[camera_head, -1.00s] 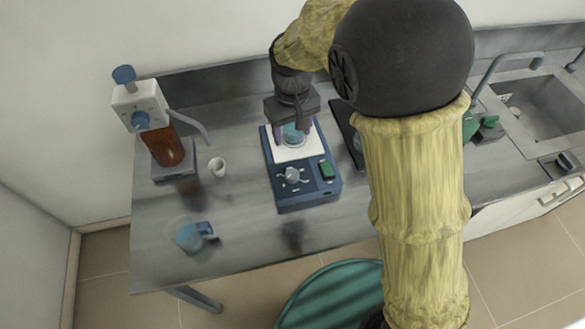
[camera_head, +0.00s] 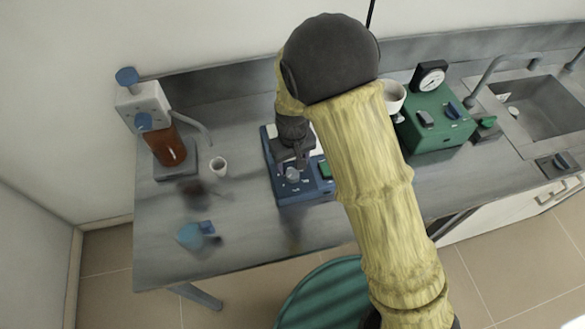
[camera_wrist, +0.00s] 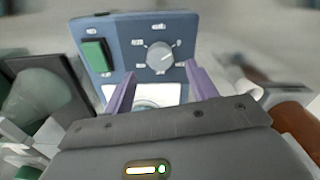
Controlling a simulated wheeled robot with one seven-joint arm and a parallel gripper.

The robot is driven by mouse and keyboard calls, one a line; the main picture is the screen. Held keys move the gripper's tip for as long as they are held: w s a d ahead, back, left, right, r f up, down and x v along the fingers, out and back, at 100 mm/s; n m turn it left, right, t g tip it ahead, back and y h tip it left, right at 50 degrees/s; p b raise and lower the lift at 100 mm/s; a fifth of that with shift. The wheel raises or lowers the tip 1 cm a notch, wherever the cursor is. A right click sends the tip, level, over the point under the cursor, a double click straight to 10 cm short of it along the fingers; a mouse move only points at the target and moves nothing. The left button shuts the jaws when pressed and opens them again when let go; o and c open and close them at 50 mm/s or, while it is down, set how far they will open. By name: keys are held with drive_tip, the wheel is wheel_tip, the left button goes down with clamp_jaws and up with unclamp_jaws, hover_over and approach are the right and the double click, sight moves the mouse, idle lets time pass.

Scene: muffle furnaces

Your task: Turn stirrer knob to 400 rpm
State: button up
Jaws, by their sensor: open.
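The blue stirrer (camera_head: 300,188) stands on the bench in the head view, partly hidden by my arm and gripper. Its pale grey knob (camera_head: 292,174) is on the front panel, and the green switch (camera_head: 324,170) is to its right. In the wrist view the knob (camera_wrist: 160,57) sits inside a printed ring of marks too small to read, with the green switch (camera_wrist: 98,55) to its left. My gripper (camera_wrist: 161,80) is open. Its two purple fingers reach toward the panel on either side of the knob, empty; whether they touch the panel cannot be told.
A bottle dispenser with brown liquid (camera_head: 167,148) and a white cup (camera_head: 219,167) stand to the left. A green instrument with a gauge (camera_head: 437,120) and a sink (camera_head: 545,108) are to the right.

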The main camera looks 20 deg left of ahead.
sight(293, 173)
drive_tip(key=shift+f+p, duration=0.3)
drive_tip(key=shift+f, duration=2.1)
drive_tip(key=shift+c, duration=0.3)
drive_tip(key=c, duration=0.9)
